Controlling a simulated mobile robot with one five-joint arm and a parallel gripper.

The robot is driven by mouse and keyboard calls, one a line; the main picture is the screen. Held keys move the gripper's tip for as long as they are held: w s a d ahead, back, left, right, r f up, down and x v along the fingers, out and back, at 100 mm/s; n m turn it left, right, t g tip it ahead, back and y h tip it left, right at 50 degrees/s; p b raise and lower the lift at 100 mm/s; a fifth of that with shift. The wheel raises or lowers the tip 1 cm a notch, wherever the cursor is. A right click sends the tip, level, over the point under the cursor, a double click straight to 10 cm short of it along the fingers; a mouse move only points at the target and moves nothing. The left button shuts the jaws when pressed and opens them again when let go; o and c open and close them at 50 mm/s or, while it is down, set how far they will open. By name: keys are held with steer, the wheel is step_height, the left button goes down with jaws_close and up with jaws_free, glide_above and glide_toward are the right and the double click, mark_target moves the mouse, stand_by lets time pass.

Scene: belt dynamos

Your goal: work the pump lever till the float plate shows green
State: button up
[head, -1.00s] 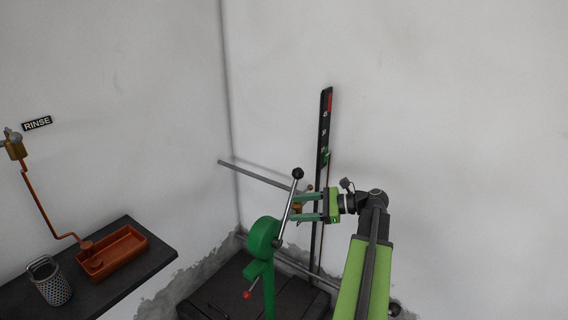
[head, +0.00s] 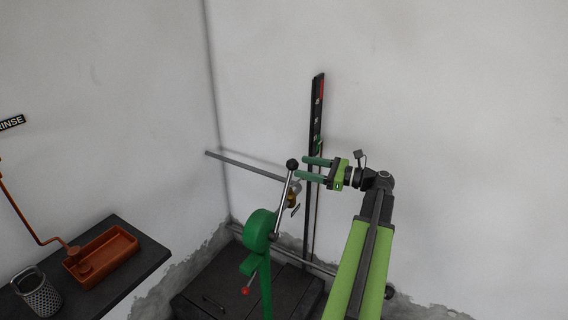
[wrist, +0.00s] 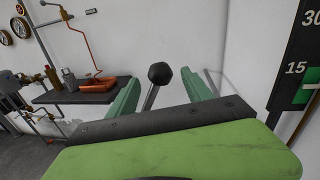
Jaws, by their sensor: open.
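The pump lever is a bright rod with a black knob (head: 292,164), standing upright with a slight right tilt on the green pump body (head: 260,231). My gripper (head: 300,168) is open at knob height, its fingers pointing left toward the knob. In the wrist view the knob (wrist: 160,73) and rod show between the two spread fingers; I cannot tell whether they touch. The tall black gauge board (head: 313,130) stands behind, red at its top.
A dark shelf (head: 145,252) at left holds an orange tray (head: 103,254) and a perforated metal cup (head: 38,292). A grey pipe (head: 240,164) runs along the wall behind the lever. The pump stands on a dark slatted platform (head: 200,290). The wall at right is bare.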

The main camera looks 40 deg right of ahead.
steer(key=x, duration=0.8)
steer(key=shift+c, duration=0.3)
jaws_close()
